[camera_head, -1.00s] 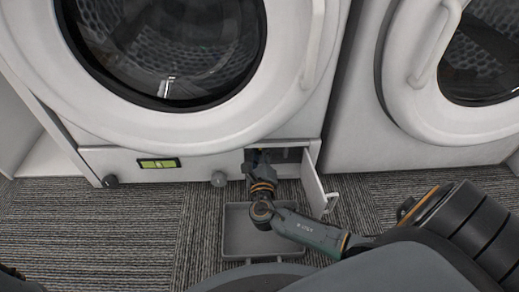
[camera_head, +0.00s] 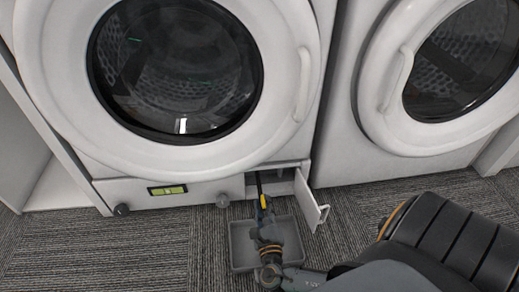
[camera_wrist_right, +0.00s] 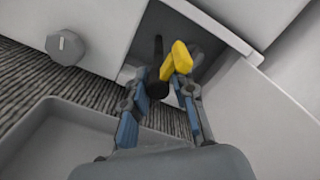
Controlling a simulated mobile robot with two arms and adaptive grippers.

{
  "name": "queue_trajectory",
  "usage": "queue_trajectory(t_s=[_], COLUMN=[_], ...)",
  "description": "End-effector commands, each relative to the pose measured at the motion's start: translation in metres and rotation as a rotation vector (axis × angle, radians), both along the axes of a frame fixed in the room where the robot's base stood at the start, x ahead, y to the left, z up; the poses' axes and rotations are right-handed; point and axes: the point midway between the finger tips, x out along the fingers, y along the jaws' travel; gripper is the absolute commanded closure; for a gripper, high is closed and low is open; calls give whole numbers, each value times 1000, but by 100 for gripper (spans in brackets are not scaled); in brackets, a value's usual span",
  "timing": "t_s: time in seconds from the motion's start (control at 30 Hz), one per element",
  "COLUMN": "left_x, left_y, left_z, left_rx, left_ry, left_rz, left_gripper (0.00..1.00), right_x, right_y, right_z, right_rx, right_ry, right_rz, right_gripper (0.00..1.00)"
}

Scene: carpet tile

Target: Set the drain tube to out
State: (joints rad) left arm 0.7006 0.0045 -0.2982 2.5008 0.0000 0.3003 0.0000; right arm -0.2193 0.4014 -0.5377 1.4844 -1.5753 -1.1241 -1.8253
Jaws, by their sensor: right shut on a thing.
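The fingers hide part of the tube. My left gripper is not in view.
The grey tray (camera_head: 240,260) lies on the carpet below the compartment. The small white flap (camera_head: 308,201) stands open on its right. A round grey knob (camera_head: 222,200) is left of the opening. A second front-loading machine (camera_head: 350,150) stands on the right.

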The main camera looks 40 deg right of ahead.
Motion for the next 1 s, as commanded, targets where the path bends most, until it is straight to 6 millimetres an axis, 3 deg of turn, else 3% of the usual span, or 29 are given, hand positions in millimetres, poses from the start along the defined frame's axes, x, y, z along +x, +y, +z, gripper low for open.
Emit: queue_trajectory(t_s=[0.03, 0.3, 0.33, 0.4, 0.77, 1.0], left_x=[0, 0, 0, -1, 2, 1], left_y=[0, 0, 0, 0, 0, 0], left_z=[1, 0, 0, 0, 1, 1], left_rx=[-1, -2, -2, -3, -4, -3], left_ry=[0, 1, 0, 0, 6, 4], left_rz=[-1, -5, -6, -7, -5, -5], left_gripper=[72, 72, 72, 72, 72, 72], right_x=[0, 0, 0, 0, 1, 0], right_y=[7, 7, 7, 7, 4, 4], right_z=[-2, -2, -2, -2, 4, 38], right_rx=[6, 6, 5, 6, 3, 7], right_ry=[7, 5, 5, 4, -2, -2], right_rz=[15, 16, 16, 15, 8, 8], right_gripper=[100, 100, 68, 55, 55, 55])
